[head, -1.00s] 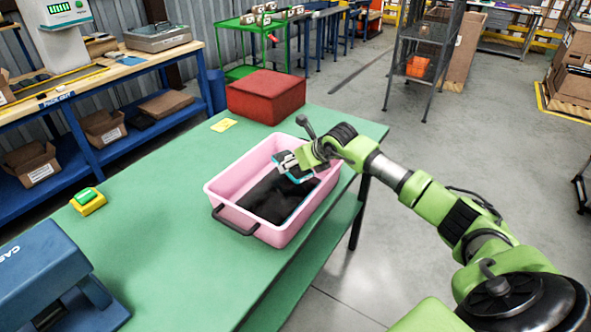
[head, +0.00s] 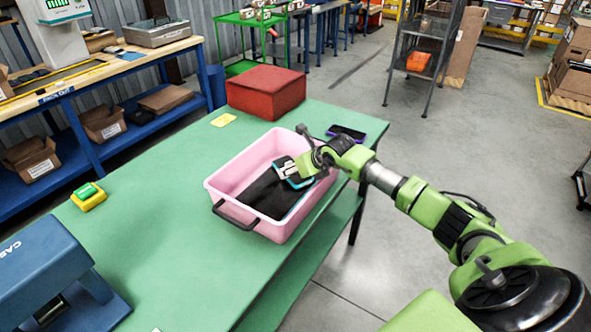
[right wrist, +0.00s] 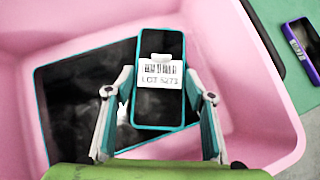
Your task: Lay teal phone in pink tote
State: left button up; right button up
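The teal phone (head: 297,181), dark-screened with a teal edge and a white lot label, is inside the pink tote (head: 222,202). In the right wrist view the phone (right wrist: 160,108) lies over a larger black tablet with a teal edge (right wrist: 75,85). My right gripper (head: 296,168) reaches down into the tote from the right. In the right wrist view its fingers (right wrist: 158,110) stand apart on either side of the phone, with gaps showing. The tote (right wrist: 60,20) surrounds both. My left gripper is not in view.
A purple-edged phone (head: 346,132) lies on the green table (head: 160,240) behind the tote. A red box (head: 266,95), a yellow card (head: 223,120), a green-and-yellow button box (head: 88,196) and a blue machine (head: 50,275) also stand there.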

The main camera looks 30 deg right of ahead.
jog(key=o, duration=0.4)
jog(key=shift+r+p, duration=0.6)
jog(key=shift+p, duration=0.05)
jog(key=shift+s+r, duration=0.15)
jog(key=shift+r, duration=0.05)
jog(key=b+v, duration=0.2)
jog(key=v, duration=0.9)
jog(key=shift+s+r, duration=0.15)
jog(key=shift+s, duration=0.05)
